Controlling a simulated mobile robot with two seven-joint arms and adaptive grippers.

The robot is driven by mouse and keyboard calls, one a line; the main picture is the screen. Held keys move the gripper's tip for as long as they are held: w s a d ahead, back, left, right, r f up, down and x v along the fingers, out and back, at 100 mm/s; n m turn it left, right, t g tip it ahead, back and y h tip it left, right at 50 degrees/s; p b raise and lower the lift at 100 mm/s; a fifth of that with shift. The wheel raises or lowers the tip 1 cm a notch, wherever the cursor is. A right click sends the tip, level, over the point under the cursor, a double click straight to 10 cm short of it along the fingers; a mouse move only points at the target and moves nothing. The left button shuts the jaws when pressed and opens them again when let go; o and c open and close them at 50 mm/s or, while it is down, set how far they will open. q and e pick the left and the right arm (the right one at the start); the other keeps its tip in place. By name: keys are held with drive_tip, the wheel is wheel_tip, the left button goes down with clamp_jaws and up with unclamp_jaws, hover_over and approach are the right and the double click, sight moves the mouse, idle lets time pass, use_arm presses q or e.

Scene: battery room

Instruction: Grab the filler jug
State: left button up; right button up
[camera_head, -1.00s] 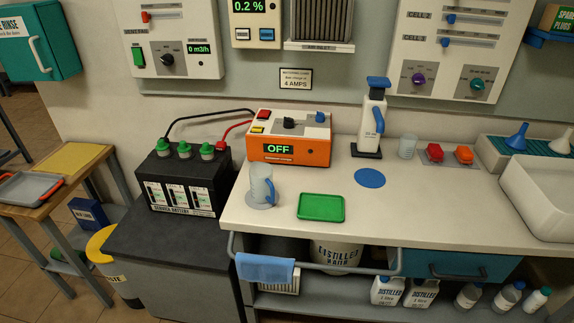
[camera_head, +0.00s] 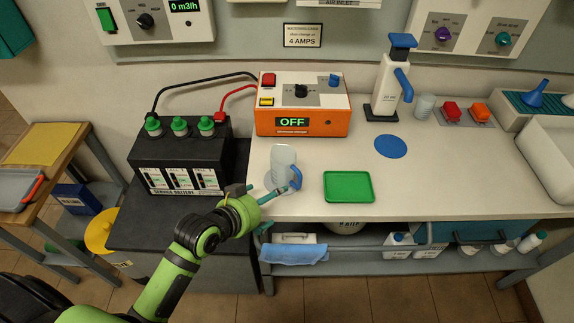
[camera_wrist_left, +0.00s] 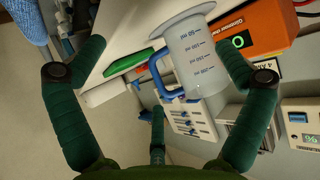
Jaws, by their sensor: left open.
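The filler jug (camera_head: 284,158), clear with a blue handle on its right, stands upright on a round coaster near the bench's left front edge. My left gripper (camera_head: 276,198) is at the front edge, just below and in front of the jug, with its fingers towards it. In the left wrist view the jug (camera_wrist_left: 192,55), with its measuring marks and blue handle, shows between the two spread green fingers. The gripper is open and empty. Whether a finger touches the jug is unclear. My right gripper is not in view.
A green tray (camera_head: 348,187) lies right of the jug. The orange charger (camera_head: 303,122) stands behind it, and the black battery (camera_head: 180,160) is to the left. A rail with a blue cloth (camera_head: 293,254) runs below the bench edge. The bench right of the tray is clear.

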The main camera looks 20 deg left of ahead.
sight(280, 173)
use_arm(q)
drive_tip(key=shift+t+h, duration=0.3)
drive_tip(key=shift+t, duration=0.5)
drive_tip(key=w+r, duration=0.3)
drive_tip(key=shift+w+r, duration=0.25)
drive_tip(key=shift+w, duration=0.15)
drive_tip(key=shift+w+f+p, duration=0.25)
drive_tip(key=shift+w+p, duration=0.05)
drive_tip(key=shift+w, duration=0.4)
drive_tip(key=x, duration=0.2)
drive_tip(key=p+x, duration=0.1)
drive_tip(key=x, duration=0.1)
drive_tip(key=shift+d+r, duration=0.15)
drive_tip(key=shift+d, duration=0.1)
drive_tip(key=shift+w+d+f, duration=0.1)
drive_tip(key=shift+w+f, duration=0.3)
drive_tip(key=shift+w, duration=0.15)
drive_tip(key=shift+c, duration=0.4)
drive_tip(key=c, duration=0.9)
